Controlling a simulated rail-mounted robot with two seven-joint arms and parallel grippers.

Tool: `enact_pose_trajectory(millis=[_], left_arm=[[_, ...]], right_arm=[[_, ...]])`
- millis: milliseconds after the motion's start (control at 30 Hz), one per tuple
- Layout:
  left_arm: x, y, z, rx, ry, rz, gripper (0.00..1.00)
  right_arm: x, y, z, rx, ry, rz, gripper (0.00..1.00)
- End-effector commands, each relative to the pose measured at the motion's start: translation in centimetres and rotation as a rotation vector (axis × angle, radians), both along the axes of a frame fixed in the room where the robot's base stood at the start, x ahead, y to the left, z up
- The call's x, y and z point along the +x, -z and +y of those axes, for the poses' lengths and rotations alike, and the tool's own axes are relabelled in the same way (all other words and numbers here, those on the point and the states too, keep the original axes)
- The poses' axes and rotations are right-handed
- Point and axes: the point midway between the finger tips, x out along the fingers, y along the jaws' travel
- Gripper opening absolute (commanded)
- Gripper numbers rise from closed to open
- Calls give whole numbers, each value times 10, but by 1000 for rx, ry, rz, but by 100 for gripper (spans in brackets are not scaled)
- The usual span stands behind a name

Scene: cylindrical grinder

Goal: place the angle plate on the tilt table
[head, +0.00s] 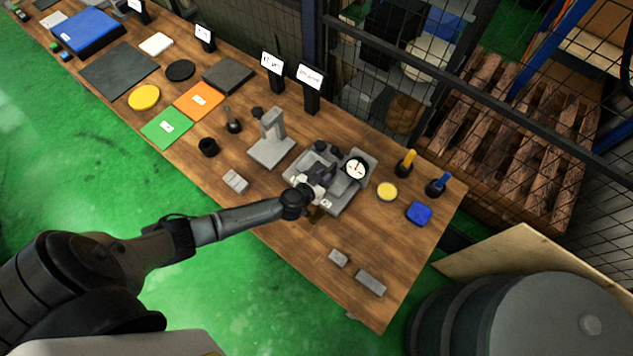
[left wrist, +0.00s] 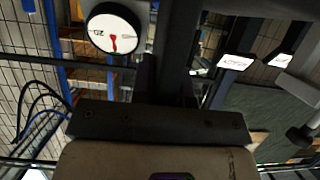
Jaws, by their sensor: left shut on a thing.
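The tilt table (head: 334,202) is the grey fixture near the right end of the bench in the head view, with a round white dial (head: 355,168) beside it. The dial also shows at the top left of the left wrist view (left wrist: 113,32). My left gripper (head: 322,178) is over the tilt table, shut on a small grey part that I take to be the angle plate. The hand hides most of that part, and I cannot tell whether it touches the table. In the left wrist view the dark fingers hide the grip. My right gripper is not in view.
A grey stand (head: 270,150) with an upright post is just left of the tilt table. A yellow disc (head: 387,191), a blue block (head: 419,213) and two handled tools are to the right. Small grey blocks (head: 370,283) lie near the front edge. Wire fencing runs behind.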

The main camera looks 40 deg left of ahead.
Motion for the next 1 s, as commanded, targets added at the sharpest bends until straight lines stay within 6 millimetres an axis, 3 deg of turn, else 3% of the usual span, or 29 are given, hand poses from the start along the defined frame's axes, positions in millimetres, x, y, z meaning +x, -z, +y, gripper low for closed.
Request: enact_pose_trajectory(millis=[233,533,700,1000], left_arm=[[13,-4,1,0,0,-8,0],[48,-5,4,-1,-1,-10,0],[46,10,3,-2,0,-6,0],[46,10,3,0,1,-8,0]], right_arm=[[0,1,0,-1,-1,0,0],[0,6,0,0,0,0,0],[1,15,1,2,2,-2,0],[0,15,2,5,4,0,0]])
